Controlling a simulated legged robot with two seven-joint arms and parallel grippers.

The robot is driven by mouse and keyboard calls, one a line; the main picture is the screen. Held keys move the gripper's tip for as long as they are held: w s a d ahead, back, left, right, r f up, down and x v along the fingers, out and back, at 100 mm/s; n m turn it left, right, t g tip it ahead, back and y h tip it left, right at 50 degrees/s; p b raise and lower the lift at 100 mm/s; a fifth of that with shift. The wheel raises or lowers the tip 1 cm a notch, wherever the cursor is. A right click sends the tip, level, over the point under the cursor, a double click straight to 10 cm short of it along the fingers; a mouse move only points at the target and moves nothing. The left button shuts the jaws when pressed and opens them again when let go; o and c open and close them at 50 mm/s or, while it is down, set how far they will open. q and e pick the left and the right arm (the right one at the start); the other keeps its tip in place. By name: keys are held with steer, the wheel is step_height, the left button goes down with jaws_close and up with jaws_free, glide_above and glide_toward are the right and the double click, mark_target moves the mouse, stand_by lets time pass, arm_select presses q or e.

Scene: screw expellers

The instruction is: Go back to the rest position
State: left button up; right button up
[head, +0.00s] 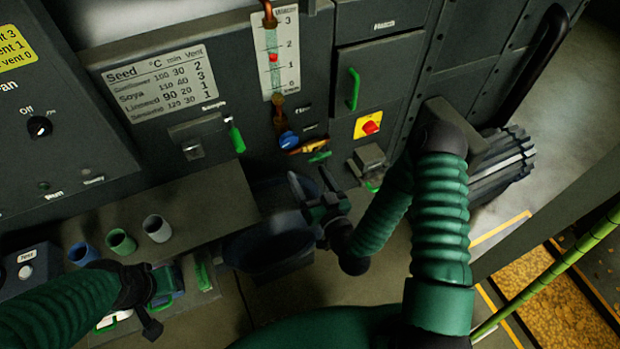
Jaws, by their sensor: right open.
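My right arm comes down on the right side of the head view. Its gripper (311,186) is open in front of the machine, over the right part of a dark bucket (262,252). I see nothing between its fingers. My left gripper (152,300) is at the lower left, close to a small ledge with green parts. Its fingers are partly hidden, so I cannot tell whether they are open or hold something.
A grey shelf (205,205) carries a blue cup (82,254), a green cup (121,241) and a white cup (157,228), near my left gripper. The machine front (240,75) has a green lever (236,137), a green handle (353,89) and a red knob (370,127). A ribbed motor (505,165) stands right.

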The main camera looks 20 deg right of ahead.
steer(key=shift+s, duration=0.3)
step_height(320, 180, down, 4)
steer(key=s+a+r+n+g+y, duration=0.1)
steer(key=s+a+n+g, duration=0.1)
steer(key=n+g, duration=0.5)
steer(key=s+d+r+m+g, duration=0.1)
steer(key=s+r+m+g, duration=0.1)
steer(key=s, duration=0.4)
steer(key=s+d+r+m+g+h+p, duration=0.1)
steer(key=s+r+m+g, duration=0.1)
steer(key=s+r+g, duration=0.2)
steer(key=s+g, duration=0.2)
steer(key=s, duration=0.1)
steer(key=shift+s+m+h, duration=0.15)
steer(key=shift+m+h, duration=0.15)
steer(key=shift+s+a+r, duration=0.1)
steer(key=shift+r, duration=0.05)
